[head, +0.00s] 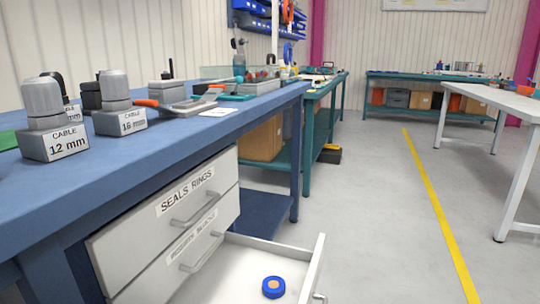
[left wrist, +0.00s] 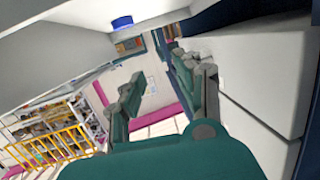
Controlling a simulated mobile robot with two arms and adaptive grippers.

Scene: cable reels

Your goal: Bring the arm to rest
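My left gripper (left wrist: 156,72) shows in the left wrist view with its two green-grey fingers apart and nothing between them. That view is strongly tilted. Neither gripper shows in the head view, and my right gripper is in no view. A blue ring with a tan centre (head: 273,287) lies in the open bottom drawer (head: 245,262) in the head view. A blue round thing (left wrist: 122,23), apparently the same ring, shows beyond the fingertips in the left wrist view, apart from them.
The blue workbench (head: 190,135) holds grey cable blocks (head: 55,145) and tools. The drawer labelled SEALS RINGS (head: 170,215) is shut above the open one. Free floor (head: 375,200) with a yellow line lies to the right, before a white table (head: 500,100).

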